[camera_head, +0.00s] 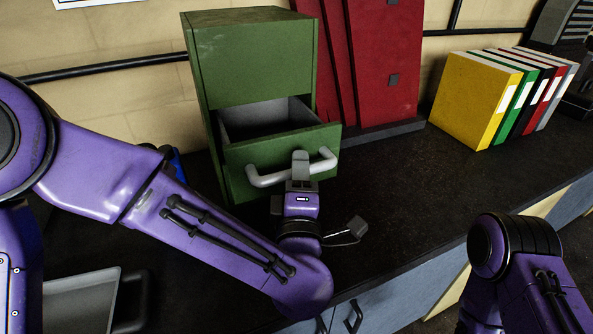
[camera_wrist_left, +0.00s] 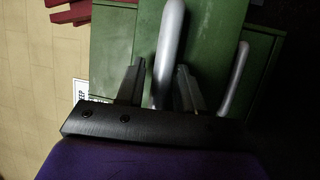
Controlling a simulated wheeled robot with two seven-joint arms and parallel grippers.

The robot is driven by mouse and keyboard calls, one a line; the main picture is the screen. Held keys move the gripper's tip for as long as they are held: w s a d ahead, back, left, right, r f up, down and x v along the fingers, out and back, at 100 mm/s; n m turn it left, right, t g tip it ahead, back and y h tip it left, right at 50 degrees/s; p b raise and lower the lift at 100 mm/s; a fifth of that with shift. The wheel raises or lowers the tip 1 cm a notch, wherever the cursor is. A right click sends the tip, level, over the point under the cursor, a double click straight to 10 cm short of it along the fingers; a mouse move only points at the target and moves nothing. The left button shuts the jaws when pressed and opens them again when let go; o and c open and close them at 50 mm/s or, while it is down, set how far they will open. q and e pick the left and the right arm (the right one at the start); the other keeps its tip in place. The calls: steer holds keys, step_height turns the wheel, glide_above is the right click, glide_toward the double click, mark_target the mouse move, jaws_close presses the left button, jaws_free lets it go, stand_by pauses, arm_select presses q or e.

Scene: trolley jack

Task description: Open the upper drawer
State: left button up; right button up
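The green cabinet (camera_head: 255,57) stands on the dark counter. Its upper drawer (camera_head: 265,152) is pulled part way out, with its grey inside showing. The drawer's light grey bar handle (camera_head: 265,179) also shows in the left wrist view (camera_wrist_left: 169,45). My left gripper (camera_head: 300,170) is at the middle of this handle. In the left wrist view its two fingers (camera_wrist_left: 160,88) stand apart on either side of the bar, with a gap visible on one side. A second handle (camera_wrist_left: 235,80), lower on the cabinet, shows there too. My right gripper is out of view; only part of that arm shows.
A grey tray (camera_head: 80,300) lies at the front left. The counter right of the drawer is mostly clear.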

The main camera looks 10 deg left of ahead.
arm_select(q)
steer(key=shift+d, duration=0.1)
steer(key=shift+s+f, duration=0.1)
steer(key=shift+f, duration=0.05)
steer(key=s+b, duration=0.1)
steer(key=s, duration=0.2)
steer(key=s+f+b, duration=0.1)
steer(key=s, duration=0.2)
steer(key=s+d+b, duration=0.1)
steer(key=s+b, duration=0.1)
steer(key=s, duration=0.2)
steer(key=shift+f, duration=0.35)
